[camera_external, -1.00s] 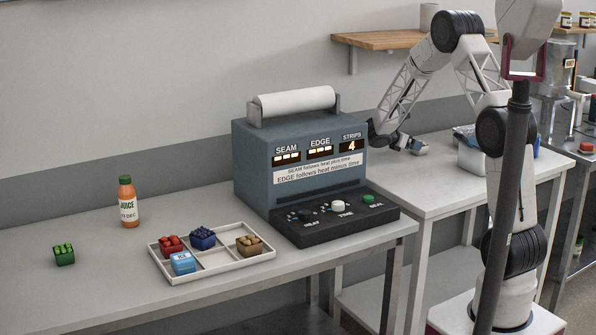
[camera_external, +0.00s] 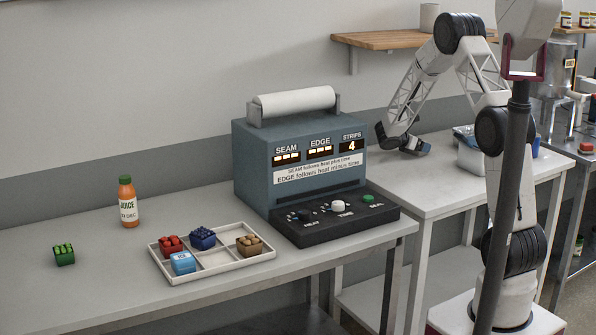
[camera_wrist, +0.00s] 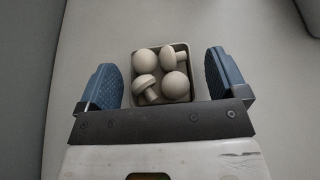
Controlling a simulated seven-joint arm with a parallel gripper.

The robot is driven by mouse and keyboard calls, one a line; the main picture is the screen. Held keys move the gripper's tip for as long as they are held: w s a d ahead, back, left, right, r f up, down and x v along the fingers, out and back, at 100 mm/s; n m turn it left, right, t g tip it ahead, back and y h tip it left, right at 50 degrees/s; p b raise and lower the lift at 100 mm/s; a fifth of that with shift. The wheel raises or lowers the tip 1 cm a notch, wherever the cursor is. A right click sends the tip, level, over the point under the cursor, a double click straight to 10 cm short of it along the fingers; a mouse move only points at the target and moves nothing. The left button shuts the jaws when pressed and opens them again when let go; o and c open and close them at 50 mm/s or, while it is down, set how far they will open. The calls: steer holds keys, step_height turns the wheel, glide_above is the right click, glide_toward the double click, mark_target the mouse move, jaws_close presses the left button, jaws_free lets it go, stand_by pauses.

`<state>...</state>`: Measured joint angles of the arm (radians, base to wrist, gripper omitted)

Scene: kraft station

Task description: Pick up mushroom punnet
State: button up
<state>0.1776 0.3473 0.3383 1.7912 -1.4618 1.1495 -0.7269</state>
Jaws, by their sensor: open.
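The mushroom punnet (camera_wrist: 161,75) shows in the wrist view, a small square container with several pale mushrooms in it. It stands on a light grey surface. My gripper (camera_wrist: 165,80) is open, with one blue-padded finger on each side of the punnet and a gap on both sides. The punnet lies between the fingers, and neither finger touches it visibly. In the external view my gripper (camera_external: 415,147) is low over the right-hand table, beside the sealing machine. The punnet cannot be made out there.
The sealing machine (camera_external: 300,165) stands left of my gripper. A grey-white container (camera_external: 470,157) stands to its right on the same table. A divided tray (camera_external: 215,268) with several coloured punnets, a juice bottle (camera_external: 128,205) and a green punnet (camera_external: 64,254) are on the left table.

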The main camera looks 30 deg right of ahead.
steer(key=shift+d+f, duration=0.15)
steer(key=shift+d, duration=0.4)
steer(key=c, duration=1)
steer(key=shift+r, duration=0.9)
steer(key=shift+s+r, duration=0.15)
steer(key=shift+r, duration=0.8)
steer(key=s+a, duration=0.2)
steer(key=s, duration=0.3)
steer(key=s+a+r, duration=0.1)
steer(key=s+a, duration=0.1)
steer(key=s, duration=0.2)
steer(key=s+a, duration=0.2)
steer(key=s, duration=0.3)
steer(key=shift+s+r, duration=0.15)
steer(key=shift+s, duration=0.15)
